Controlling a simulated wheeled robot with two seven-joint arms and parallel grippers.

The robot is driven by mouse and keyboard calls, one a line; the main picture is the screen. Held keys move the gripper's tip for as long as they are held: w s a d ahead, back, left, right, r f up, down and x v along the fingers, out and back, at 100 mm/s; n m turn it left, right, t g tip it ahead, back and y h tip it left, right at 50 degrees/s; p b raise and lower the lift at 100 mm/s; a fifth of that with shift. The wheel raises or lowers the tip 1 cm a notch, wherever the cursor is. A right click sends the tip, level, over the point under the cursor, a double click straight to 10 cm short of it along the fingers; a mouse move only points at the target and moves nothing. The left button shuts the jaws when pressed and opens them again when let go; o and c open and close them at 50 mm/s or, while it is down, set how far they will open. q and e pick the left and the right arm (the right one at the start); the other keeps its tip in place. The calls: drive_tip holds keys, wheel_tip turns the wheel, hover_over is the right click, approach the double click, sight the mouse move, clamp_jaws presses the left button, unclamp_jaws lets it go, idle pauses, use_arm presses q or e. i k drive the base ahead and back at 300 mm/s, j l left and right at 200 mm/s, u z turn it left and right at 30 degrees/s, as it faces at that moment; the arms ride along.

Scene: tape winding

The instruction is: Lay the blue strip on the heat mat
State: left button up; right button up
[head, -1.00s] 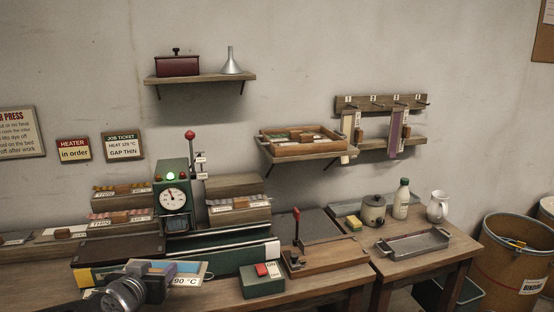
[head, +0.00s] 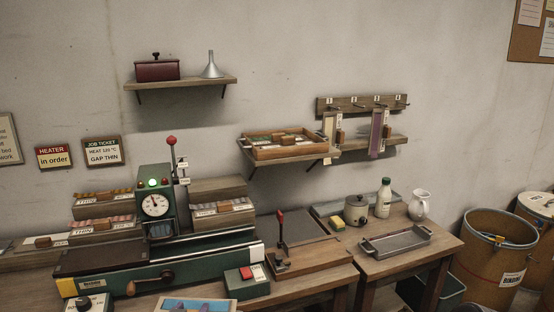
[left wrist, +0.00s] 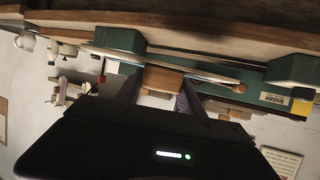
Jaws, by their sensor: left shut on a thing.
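My left gripper (head: 200,306) barely shows at the bottom edge of the head view, over a pale blue panel with a tan border. In the left wrist view, my left gripper (left wrist: 157,90) is shut on a wooden block (left wrist: 163,80), with a pale piece just below it. I cannot tell whether a blue strip is attached to the block. No loose blue strip is clear elsewhere. A dark flat slab (head: 290,225) lies behind the red-lever board; I cannot tell whether it is the heat mat. My right gripper is not in view.
The green press (head: 155,208) with a dial and crank stands at left. A red-button box (head: 247,282) and a red-lever board (head: 305,261) are to its right. A metal tray (head: 396,240) sits on the right-hand table. Strips hang from a peg rack (head: 362,105).

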sight(293, 225)
drive_tip(key=i+l+z, duration=0.15)
drive_tip(key=z, duration=0.25)
drive_tip(key=i+l+z, duration=0.15)
drive_tip(key=z, duration=0.25)
drive_tip(key=i+l+z, duration=0.15)
drive_tip(key=z, duration=0.25)
drive_tip(key=i+z, duration=0.25)
drive_tip(key=z, duration=0.2)
drive_tip(key=i+l+z, duration=0.1)
drive_tip(key=i+z, duration=0.15)
drive_tip(key=i, duration=0.7)
drive_tip(key=i+u, duration=0.15)
drive_tip(key=u, duration=0.25)
drive_tip(key=i+u, duration=0.2)
drive_tip(key=u, duration=0.25)
drive_tip(key=i+l+u, duration=0.1)
drive_tip(key=u, duration=0.3)
drive_tip(key=i+u, duration=0.1)
drive_tip(key=u, duration=0.25)
drive_tip(key=i+u, duration=0.15)
drive_tip(key=u, duration=0.2)
